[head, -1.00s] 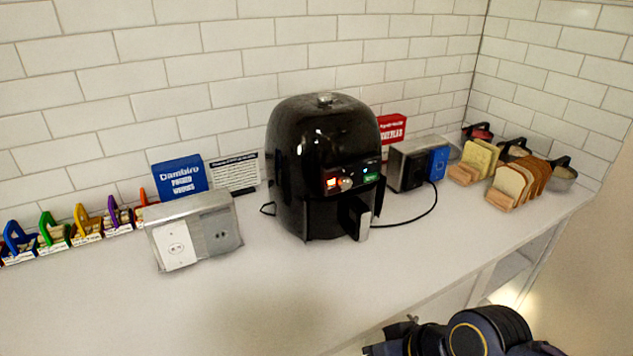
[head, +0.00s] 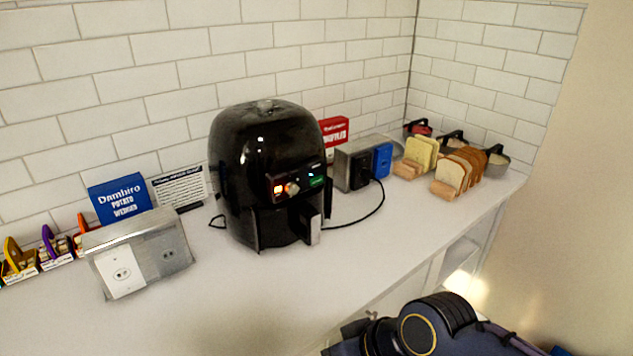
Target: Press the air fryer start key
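The black air fryer (head: 265,140) stands upright on the white counter, with its basket handle (head: 312,220) facing front right. Its front control panel (head: 298,184) has a red-lit display (head: 278,188), a round knob (head: 292,188) and a small green-lit area (head: 317,181). The labels are too small to read, so I cannot tell which one is the start key. My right arm (head: 420,325) comes in at the bottom right, below the counter's front edge and well apart from the fryer. Its gripper end is dark and mostly cut off, so its fingers are unclear. My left gripper is out of view.
A steel outlet box (head: 160,250) and a blue potato wedges box (head: 120,198) stand left of the fryer. The counter (head: 260,290) in front is clear.

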